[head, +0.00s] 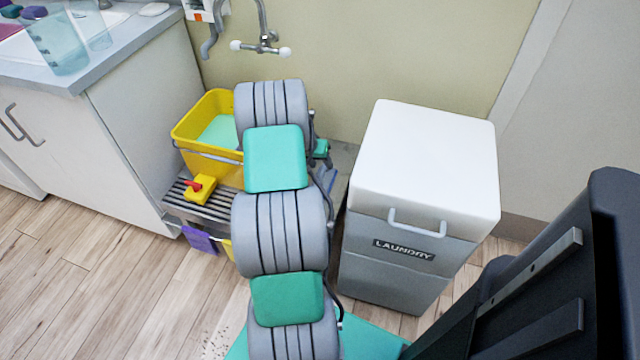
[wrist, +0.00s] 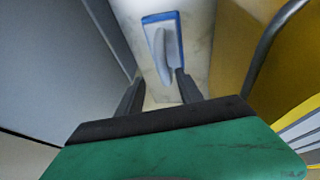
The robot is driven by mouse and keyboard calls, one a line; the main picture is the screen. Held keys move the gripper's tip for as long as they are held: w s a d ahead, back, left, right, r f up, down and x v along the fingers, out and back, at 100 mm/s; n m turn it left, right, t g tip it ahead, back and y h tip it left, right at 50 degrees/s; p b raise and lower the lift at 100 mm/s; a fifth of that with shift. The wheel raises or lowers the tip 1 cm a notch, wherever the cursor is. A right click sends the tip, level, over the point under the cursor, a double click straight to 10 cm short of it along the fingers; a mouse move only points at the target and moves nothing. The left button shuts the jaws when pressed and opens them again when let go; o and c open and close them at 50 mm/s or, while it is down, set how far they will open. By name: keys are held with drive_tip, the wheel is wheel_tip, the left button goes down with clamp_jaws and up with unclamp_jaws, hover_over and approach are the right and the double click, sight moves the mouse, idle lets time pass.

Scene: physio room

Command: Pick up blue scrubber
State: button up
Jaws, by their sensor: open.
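The blue scrubber (wrist: 176,27) shows in the wrist view as a flat blue-rimmed pad with a pale grey handle, lying on a light surface beyond my fingertips. My gripper (wrist: 160,78) is open and empty, its two dark fingers pointing toward the scrubber's near end. The scrubber's near end lies between the fingertips in the picture; I cannot tell the gap in depth. In the head view a small blue patch, probably the scrubber (head: 329,180), shows between my arm and the laundry bin. My arm hides most of my gripper there.
A white-lidded grey laundry bin (head: 400,250) stands close right of my arm. A yellow bucket (head: 205,160) stands on its left, with a yellow item with a red top (head: 200,189) on a slatted grate. A purple cloth (head: 199,239) hangs below. A white cabinet (head: 130,140) is further left.

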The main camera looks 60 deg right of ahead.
sight(322, 169)
drive_tip(key=x, duration=0.2)
drive_tip(key=b+x, duration=0.1)
drive_tip(key=x, duration=0.2)
drive_tip(key=shift+w+f, duration=0.25)
drive_tip(key=shift+f, duration=0.2)
drive_tip(key=shift+d+f, duration=0.2)
drive_tip(key=shift+d, duration=0.05)
drive_tip(key=shift+c, duration=0.3)
clamp_jaws()
drive_tip(key=shift+r, duration=0.1)
